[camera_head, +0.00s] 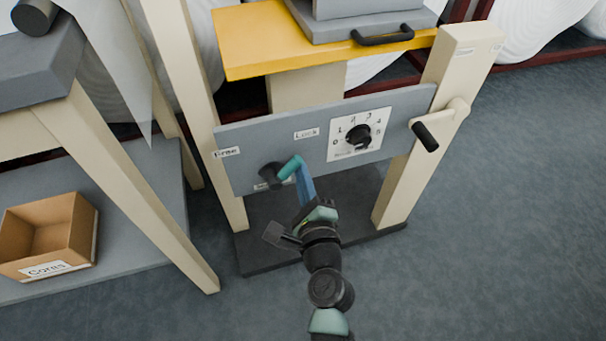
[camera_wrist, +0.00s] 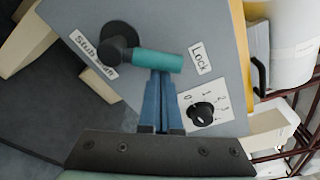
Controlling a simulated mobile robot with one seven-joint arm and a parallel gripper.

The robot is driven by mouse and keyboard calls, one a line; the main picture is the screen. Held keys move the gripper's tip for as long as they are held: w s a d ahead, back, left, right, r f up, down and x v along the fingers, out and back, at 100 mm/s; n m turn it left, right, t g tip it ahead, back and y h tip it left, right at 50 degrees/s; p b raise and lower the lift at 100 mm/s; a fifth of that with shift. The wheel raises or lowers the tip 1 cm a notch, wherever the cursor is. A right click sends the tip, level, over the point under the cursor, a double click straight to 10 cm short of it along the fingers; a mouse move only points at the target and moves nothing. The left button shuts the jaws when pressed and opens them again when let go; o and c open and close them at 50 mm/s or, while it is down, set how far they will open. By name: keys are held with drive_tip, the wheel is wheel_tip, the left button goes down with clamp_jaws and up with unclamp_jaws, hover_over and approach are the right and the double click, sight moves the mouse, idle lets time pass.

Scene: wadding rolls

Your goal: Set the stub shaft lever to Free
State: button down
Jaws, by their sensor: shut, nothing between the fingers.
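The stub shaft lever has a round black hub (camera_head: 270,175) and a teal handle (camera_head: 291,167) on the grey panel (camera_head: 240,180). The handle points up and right, on the side of the "Lock" label (camera_head: 306,133). The "Free" label (camera_head: 228,152) is at the panel's left end. In the wrist view the teal handle (camera_wrist: 158,62) points from the hub (camera_wrist: 120,42) toward "Lock" (camera_wrist: 200,57). My gripper (camera_head: 301,172) is shut and empty, its blue fingertips (camera_wrist: 161,75) right at the handle's side; I cannot tell whether they touch it.
A numbered dial with a black knob (camera_head: 358,137) is right of the lever. A black-gripped crank (camera_head: 425,136) sits on the right post. A yellow shelf (camera_head: 260,50) juts out above the panel. A cardboard box (camera_head: 75,235) stands on a low shelf at left. Floor at right is clear.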

drive_tip(key=shift+a+r+n, duration=0.15)
drive_tip(key=shift+n, duration=0.25)
drive_tip(key=n, duration=0.1)
drive_tip(key=a+r+n+b, duration=0.1)
drive_tip(key=n, duration=0.1)
drive_tip(key=shift+s+a+t, duration=0.15)
drive_tip(key=shift+s+t, duration=0.1)
drive_tip(key=shift+t, duration=0.15)
drive_tip(key=n, duration=0.1)
drive_tip(key=a+n+b, duration=0.1)
drive_tip(key=r+n+b, duration=0.1)
drive_tip(key=shift+s+a+n+t, duration=0.25)
drive_tip(key=shift+a+n+t, duration=0.05)
drive_tip(key=a+n+b, duration=0.1)
drive_tip(key=n+b, duration=0.1)
drive_tip(key=n, duration=0.1)
drive_tip(key=shift+s+a+n, duration=0.3)
drive_tip(key=shift+a, duration=0.1)
drive_tip(key=shift+s+a+n+t+y+b, duration=0.2)
drive_tip(key=shift+a+n+b, duration=0.3)
drive_tip(key=shift+n+b, duration=0.45)
drive_tip(key=shift+s+a+n+t+y+b, duration=0.15)
drive_tip(key=shift+a+n+b, duration=0.35)
drive_tip(key=shift+n, duration=0.75)
